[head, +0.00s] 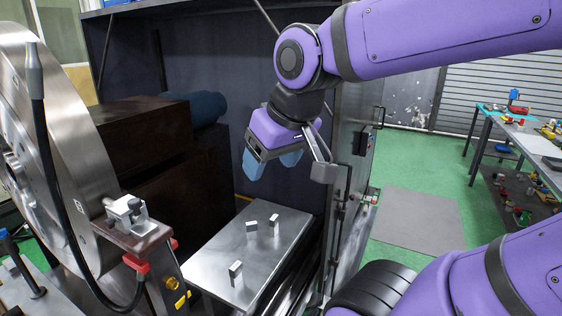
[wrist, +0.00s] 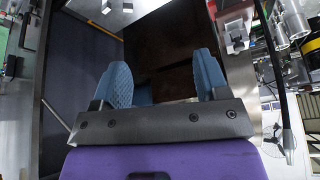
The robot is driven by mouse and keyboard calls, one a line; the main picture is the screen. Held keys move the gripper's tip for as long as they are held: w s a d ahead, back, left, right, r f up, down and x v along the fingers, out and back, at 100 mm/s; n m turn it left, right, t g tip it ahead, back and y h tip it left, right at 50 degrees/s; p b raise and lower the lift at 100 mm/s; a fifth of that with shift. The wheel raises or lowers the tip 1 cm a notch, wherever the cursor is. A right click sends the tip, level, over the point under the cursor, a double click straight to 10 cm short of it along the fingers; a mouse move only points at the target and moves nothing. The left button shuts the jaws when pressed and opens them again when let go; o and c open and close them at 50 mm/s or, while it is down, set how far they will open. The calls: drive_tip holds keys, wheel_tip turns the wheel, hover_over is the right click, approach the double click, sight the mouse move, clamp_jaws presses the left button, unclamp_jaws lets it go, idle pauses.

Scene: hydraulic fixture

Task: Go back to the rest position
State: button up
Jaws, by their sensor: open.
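My gripper (head: 273,166) hangs above the metal plate (head: 205,262) in the head view, at the end of my purple arm. Its two blue fingers point down and hold nothing. In the wrist view my gripper (wrist: 163,85) shows its blue fingers spread apart, with an empty gap between them. Three small metal blocks stand on the plate: one near the front (head: 235,272), one in the middle (head: 251,227) and one farther back (head: 273,220). The gripper is clear of the plate and blocks.
A large metal disc (head: 50,130) with a black hose and a clamp block (head: 128,215) stands at the left. Brown blocks (head: 150,145) and a dark cabinet wall lie behind. A cabinet door (head: 350,150) stands to the right. A cluttered table (head: 530,140) is far right.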

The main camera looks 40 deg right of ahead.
drive_tip(key=shift+s+a+r, duration=0.15)
drive_tip(key=shift+s, duration=0.6)
drive_tip(key=shift+s+a+r, duration=0.15)
drive_tip(key=shift+s, duration=0.55)
